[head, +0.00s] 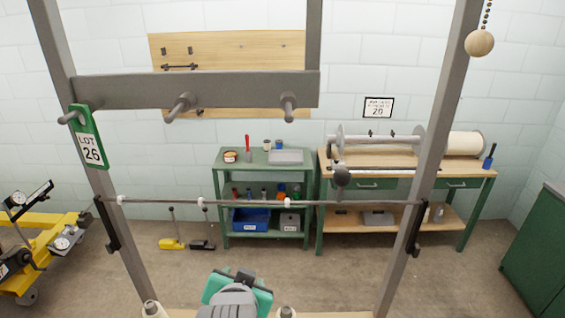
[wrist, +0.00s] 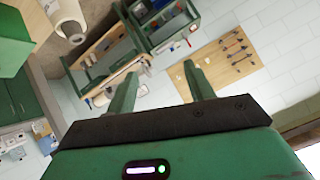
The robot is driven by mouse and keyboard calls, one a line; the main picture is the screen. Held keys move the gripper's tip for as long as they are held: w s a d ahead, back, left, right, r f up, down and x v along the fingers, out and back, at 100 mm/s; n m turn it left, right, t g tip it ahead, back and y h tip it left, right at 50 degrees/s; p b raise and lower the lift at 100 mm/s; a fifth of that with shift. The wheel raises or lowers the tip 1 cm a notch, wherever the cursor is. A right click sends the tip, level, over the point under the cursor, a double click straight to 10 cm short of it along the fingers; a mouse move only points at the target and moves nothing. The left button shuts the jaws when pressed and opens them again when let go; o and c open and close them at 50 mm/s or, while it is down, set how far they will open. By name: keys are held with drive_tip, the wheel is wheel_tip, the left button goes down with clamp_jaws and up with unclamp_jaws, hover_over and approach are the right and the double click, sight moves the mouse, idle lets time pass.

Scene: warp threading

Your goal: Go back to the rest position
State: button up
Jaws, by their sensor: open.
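My gripper (wrist: 161,82) shows in the wrist view with its two green fingers wide apart and nothing between them. In the head view part of my arm and its green end show at the bottom centre; the fingertips cannot be made out there. A grey metal frame (head: 200,91) stands in front of me, with two pegs on its crossbar. A green LOT 26 tag (head: 88,137) hangs on a peg at the left upright.
A green shelf cart (head: 230,165) and a wooden workbench (head: 400,160) with a roller stand along the back wall. A yellow machine (head: 42,240) is at the left and a green cabinet (head: 535,240) at the right. A wooden ball (head: 480,43) hangs at the upper right.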

drive_tip(key=s+d+r+n+t+h, duration=0.1)
drive_tip(key=s+d+r+n+t, duration=0.15)
drive_tip(key=s+d+r, duration=0.4)
drive_tip(key=s+d+r+n+t+h, duration=0.1)
drive_tip(key=s+d+r+t, duration=0.3)
drive_tip(key=r, duration=0.5)
drive_tip(key=s+r+t+p, duration=0.3)
drive_tip(key=s+r, duration=0.1)
drive_tip(key=r, duration=0.8)
drive_tip(key=s+a+r+t+y+p, duration=0.1)
drive_tip(key=s+r+t+p, duration=0.2)
drive_tip(key=r, duration=1)
drive_tip(key=shift+s+a+r+t, duration=0.15)
drive_tip(key=shift+s+t, duration=0.6)
drive_tip(key=shift+s, duration=0.2)
